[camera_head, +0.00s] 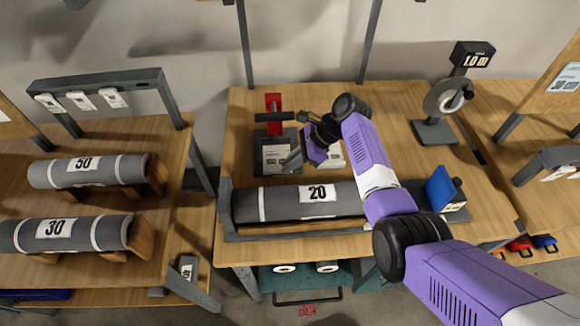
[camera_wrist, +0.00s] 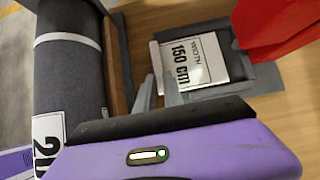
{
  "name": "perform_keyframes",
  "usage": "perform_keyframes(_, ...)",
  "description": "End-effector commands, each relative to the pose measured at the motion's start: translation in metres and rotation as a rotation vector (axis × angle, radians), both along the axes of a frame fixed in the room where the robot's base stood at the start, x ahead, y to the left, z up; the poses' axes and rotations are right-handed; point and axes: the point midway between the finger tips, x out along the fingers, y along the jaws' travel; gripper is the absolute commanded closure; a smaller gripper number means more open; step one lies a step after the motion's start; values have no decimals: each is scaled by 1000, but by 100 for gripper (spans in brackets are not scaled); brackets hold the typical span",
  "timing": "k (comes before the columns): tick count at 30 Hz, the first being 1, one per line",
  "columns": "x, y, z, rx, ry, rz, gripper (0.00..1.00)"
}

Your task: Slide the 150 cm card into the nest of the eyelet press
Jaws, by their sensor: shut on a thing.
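The eyelet press (camera_head: 274,103) stands upright on the middle table, with a red body and a dark crossbar; its red part also shows in the wrist view (camera_wrist: 275,28). The white 150 cm card (camera_head: 276,157) lies over the press's grey nest (camera_wrist: 172,98), printed face up; it shows larger in the wrist view (camera_wrist: 190,62). My gripper (camera_head: 294,158) is at the card's near right side, shut on the card. A grey finger shows beside the card in the wrist view; the exact grip is hidden. I cannot tell how fully the card is seated.
A grey roll marked 20 (camera_head: 300,202) lies in a cradle at the front of the table, close to my gripper. A blue block (camera_head: 440,188) and a gauge stand (camera_head: 438,130) are at right.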

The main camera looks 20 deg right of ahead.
Motion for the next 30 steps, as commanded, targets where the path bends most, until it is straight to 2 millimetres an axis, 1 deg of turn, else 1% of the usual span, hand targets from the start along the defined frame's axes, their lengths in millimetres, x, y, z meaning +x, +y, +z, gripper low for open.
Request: perform_keyframes(30,25,-8,0,1,-1,-1,100)
